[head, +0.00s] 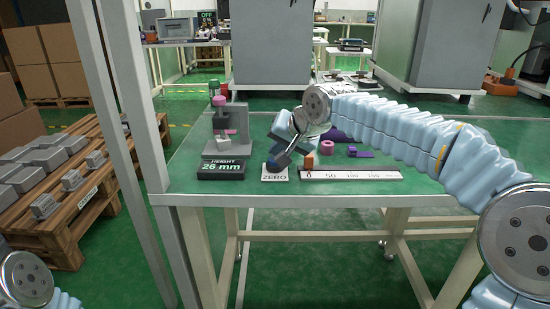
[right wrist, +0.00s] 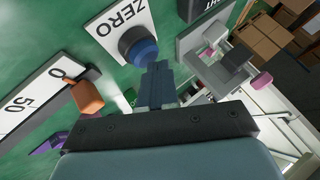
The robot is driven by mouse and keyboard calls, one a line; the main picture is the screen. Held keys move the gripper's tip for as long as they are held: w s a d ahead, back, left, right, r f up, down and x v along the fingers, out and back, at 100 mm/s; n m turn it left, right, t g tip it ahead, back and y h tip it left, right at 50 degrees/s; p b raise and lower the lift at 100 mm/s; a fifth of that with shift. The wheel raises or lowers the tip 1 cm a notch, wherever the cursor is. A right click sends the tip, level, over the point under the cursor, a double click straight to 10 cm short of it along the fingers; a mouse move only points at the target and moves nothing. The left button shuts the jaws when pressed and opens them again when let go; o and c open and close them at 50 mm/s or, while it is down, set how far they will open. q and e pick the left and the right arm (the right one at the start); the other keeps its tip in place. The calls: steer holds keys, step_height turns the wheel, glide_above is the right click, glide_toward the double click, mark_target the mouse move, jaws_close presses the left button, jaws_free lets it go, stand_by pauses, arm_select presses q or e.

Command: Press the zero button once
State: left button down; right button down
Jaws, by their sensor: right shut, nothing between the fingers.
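The zero button is a blue cap on a dark round base (right wrist: 138,46), on a white plate marked ZERO (right wrist: 118,22), in the right wrist view. In the head view the plate (head: 275,177) lies near the table's front edge, and the blue cap (head: 271,164) shows just below my right gripper (head: 279,160). The right gripper is shut and empty. In the right wrist view its fingertips (right wrist: 157,68) are at the cap's edge; I cannot tell whether they touch it. My left gripper is not in view.
A gauge stand (head: 227,125) with pink parts and a display reading HEIGHT 26 mm (head: 221,170) stand left of the button. A metal post (head: 150,120) rises at the left.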

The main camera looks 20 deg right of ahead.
steer(key=shift+f, duration=0.35)
steer(key=shift+r, duration=0.15)
stand_by(0.3)
steer(key=shift+r+p, duration=0.65)
steer(key=shift+r, duration=0.2)
step_height(320, 180, up, 5)
steer(key=p, duration=0.4)
steer(key=shift+r, duration=0.1)
stand_by(0.3)
